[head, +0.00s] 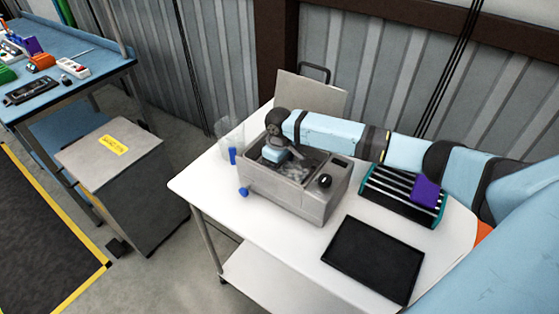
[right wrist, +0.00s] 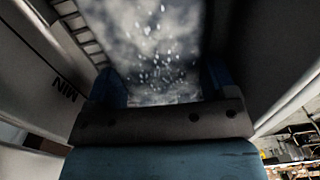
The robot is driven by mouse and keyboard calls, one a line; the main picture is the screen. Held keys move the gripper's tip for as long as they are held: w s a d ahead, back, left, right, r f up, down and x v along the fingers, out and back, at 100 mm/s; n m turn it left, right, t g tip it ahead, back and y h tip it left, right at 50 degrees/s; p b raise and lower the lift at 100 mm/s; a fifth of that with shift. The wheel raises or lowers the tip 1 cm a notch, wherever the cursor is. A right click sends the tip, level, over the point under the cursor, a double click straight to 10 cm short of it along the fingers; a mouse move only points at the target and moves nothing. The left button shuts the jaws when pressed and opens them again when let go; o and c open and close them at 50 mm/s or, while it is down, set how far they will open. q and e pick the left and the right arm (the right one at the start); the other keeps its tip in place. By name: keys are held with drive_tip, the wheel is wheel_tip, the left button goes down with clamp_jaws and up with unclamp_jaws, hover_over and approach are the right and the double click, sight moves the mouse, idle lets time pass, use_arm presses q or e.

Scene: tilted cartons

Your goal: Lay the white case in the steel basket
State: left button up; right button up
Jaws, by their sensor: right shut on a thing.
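My right gripper (head: 279,155) reaches down into the open tank of a grey bench machine (head: 290,198). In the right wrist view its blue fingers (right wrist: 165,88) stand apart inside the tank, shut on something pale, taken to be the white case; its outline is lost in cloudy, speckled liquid. Part of the steel basket (right wrist: 82,28) shows as a slotted metal wall at the upper left of that view. I cannot tell whether the case touches the basket floor. My left gripper is not in view.
The machine stands on a white table (head: 215,190). A black tray (head: 374,259) lies in front right, and a striped rack (head: 400,195) with a purple block (head: 426,193) is to the right. A clear beaker (head: 228,132) stands behind left.

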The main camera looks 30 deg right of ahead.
drive_tip(key=shift+s+r, duration=0.2)
drive_tip(key=o, duration=0.9)
drive_tip(key=shift+d, duration=0.1)
drive_tip(key=shift+w, duration=0.1)
drive_tip(key=shift+r, duration=0.15)
drive_tip(key=shift+d+r+p, duration=0.1)
drive_tip(key=shift+r+p, duration=0.6)
drive_tip(key=shift+p, duration=0.25)
wheel_tip(320, 180, up, 6)
drive_tip(key=p, duration=0.7)
drive_tip(key=shift+r, duration=0.25)
drive_tip(key=shift+f, duration=0.1)
